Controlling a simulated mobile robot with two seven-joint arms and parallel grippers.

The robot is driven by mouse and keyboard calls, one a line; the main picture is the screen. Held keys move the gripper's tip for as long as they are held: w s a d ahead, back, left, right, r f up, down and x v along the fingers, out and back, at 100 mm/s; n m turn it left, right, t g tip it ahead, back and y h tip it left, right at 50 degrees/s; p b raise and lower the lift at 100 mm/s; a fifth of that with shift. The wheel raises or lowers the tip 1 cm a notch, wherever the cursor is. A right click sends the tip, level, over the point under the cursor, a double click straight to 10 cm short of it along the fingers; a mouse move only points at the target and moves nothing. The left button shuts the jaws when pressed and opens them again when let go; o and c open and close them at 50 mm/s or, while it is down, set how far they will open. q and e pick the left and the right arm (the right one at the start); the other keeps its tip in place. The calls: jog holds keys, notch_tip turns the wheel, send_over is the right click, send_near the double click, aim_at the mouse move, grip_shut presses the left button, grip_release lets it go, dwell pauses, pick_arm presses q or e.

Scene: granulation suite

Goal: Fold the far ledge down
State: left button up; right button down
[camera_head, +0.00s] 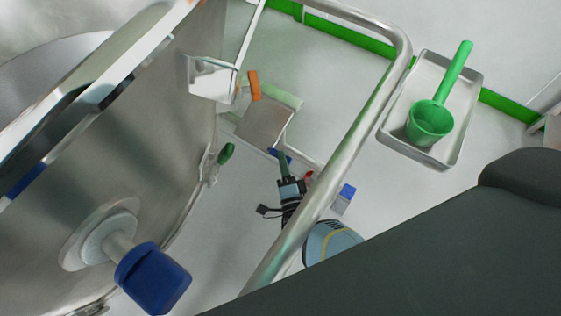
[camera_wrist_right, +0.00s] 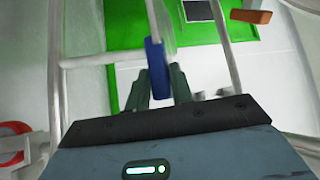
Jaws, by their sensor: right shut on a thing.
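A small grey metal plate with a pale edge, which looks like the ledge (camera_head: 266,122), shows in the middle of the head view beyond the bent steel rail. A blue tab (camera_head: 274,152) sits by its lower corner. My right gripper (camera_head: 283,158) is at this tab, its dark green fingers pointing up in the picture. In the right wrist view the blue tab (camera_wrist_right: 156,66) stands upright between the two fingers (camera_wrist_right: 158,85), and the gripper is shut on it. An orange handle (camera_head: 254,86) is at the plate's far side. My left gripper is not in view.
A thick steel rail (camera_head: 345,150) crosses in front of my right gripper. A large steel vessel (camera_head: 150,150) with a blue knob (camera_head: 155,278) fills the left. A tray (camera_head: 393,143) holding a green scoop (camera_head: 431,118) is at the upper right.

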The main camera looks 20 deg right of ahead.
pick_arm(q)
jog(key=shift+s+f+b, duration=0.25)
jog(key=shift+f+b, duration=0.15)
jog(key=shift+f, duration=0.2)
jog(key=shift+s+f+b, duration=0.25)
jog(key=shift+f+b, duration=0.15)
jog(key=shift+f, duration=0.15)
pick_arm(e)
jog(key=shift+w+d+f, duration=0.15)
jog(key=shift+d+f, duration=0.2)
jog(key=shift+f, duration=0.25)
jog(key=shift+w+d+f, duration=0.15)
jog(key=shift+d+f, duration=0.15)
jog(key=shift+f, duration=0.3)
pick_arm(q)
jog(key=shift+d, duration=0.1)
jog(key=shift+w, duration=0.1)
pick_arm(e)
jog(key=c, duration=1.3)
grip_release()
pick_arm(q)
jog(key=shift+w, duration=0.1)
pick_arm(e)
jog(key=shift+w, duration=0.1)
jog(key=shift+r, duration=0.15)
